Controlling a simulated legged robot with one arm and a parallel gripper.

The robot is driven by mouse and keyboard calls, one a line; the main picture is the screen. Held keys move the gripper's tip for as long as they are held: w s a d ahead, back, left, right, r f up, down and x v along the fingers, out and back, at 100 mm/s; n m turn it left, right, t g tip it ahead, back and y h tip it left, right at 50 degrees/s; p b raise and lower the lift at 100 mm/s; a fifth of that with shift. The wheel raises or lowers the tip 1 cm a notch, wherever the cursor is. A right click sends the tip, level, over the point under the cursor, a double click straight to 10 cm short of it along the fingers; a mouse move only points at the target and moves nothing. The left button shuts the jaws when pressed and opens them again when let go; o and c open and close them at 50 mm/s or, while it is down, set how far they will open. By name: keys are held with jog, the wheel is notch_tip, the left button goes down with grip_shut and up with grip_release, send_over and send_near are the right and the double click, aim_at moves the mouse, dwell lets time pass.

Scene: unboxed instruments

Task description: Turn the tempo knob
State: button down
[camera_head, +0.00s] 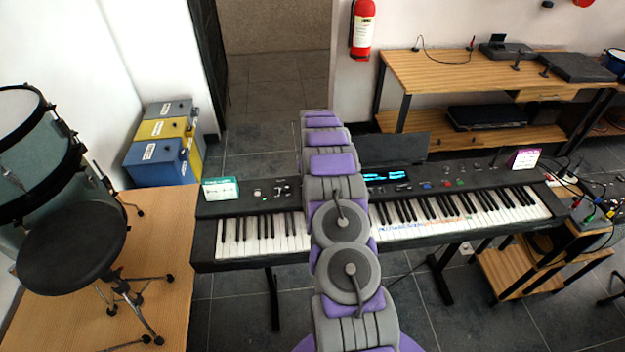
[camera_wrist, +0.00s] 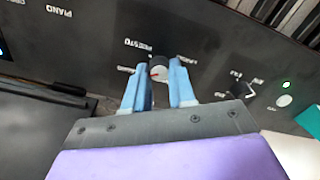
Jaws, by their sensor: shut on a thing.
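The knob's lower part is partly hidden by my gripper. In the head view my arm crosses in front of the keyboard, and neither my gripper nor this knob can be made out there.
A green-lit button (camera_wrist: 284,99) sits right of my gripper in the wrist view. The keyboard's lit display (camera_head: 386,176) is right of my arm. A green card (camera_head: 220,189) and a purple card (camera_head: 524,158) stand on the keyboard. A drum stool (camera_head: 70,242) is at left.

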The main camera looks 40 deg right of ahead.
jog(key=m+p, duration=0.1)
jog(key=m, duration=0.1)
jog(key=m+p, duration=0.1)
jog(key=m, duration=0.2)
jog(key=shift+s+f+m, duration=0.1)
jog(key=shift+s+m, duration=0.1)
jog(key=shift+m, duration=0.1)
jog(key=m+p, duration=0.1)
jog(key=m, duration=0.2)
jog(key=shift+s+f+p, duration=0.1)
jog(key=shift+p, duration=0.25)
jog(key=shift+m+p, duration=0.45)
jog(key=shift+m, duration=1.25)
jog(key=c, duration=0.9)
grip_release()
jog(key=shift+c, duration=0.2)
jog(key=shift+w, duration=0.2)
jog(key=shift+r, duration=0.2)
